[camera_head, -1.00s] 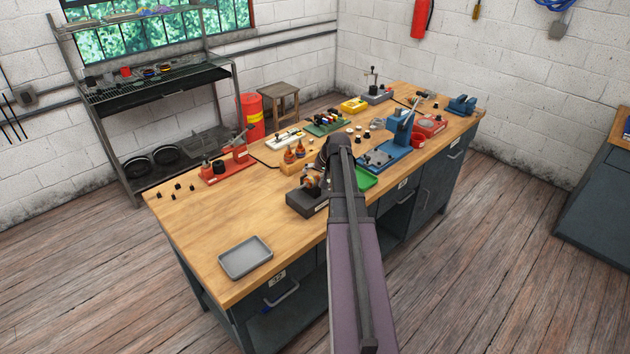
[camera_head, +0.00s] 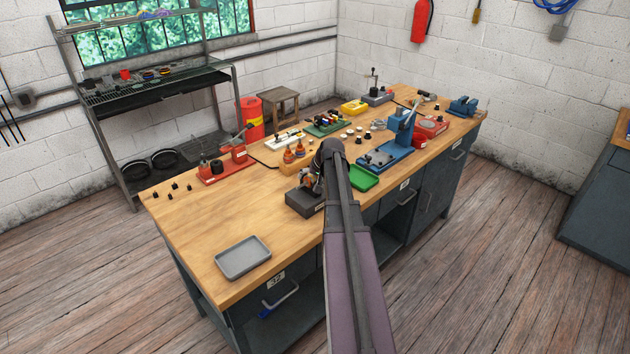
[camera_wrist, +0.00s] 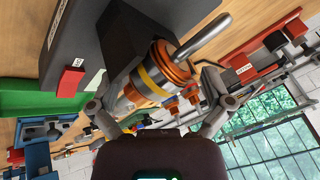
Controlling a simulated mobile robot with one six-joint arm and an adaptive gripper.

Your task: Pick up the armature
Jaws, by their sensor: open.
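The armature (camera_wrist: 156,76), a cylinder with copper-coloured windings, a yellow band and a steel shaft, lies close in front of my gripper (camera_wrist: 160,92) in the wrist view. My gripper is open, with one finger on each side of the armature; I cannot tell whether they touch it. The armature is at a dark grey block (camera_wrist: 85,45). In the head view the block (camera_head: 303,201) stands near the bench's front edge, and my arm hides most of the gripper and part of the armature.
A green tray (camera_head: 364,178) lies just right of the block, beside a blue press (camera_head: 388,157). An orange-bottle holder (camera_head: 293,160) stands behind. A red fixture (camera_head: 225,166) and a grey tray (camera_head: 243,257) are to the left. The bench (camera_head: 200,225) is bare between them.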

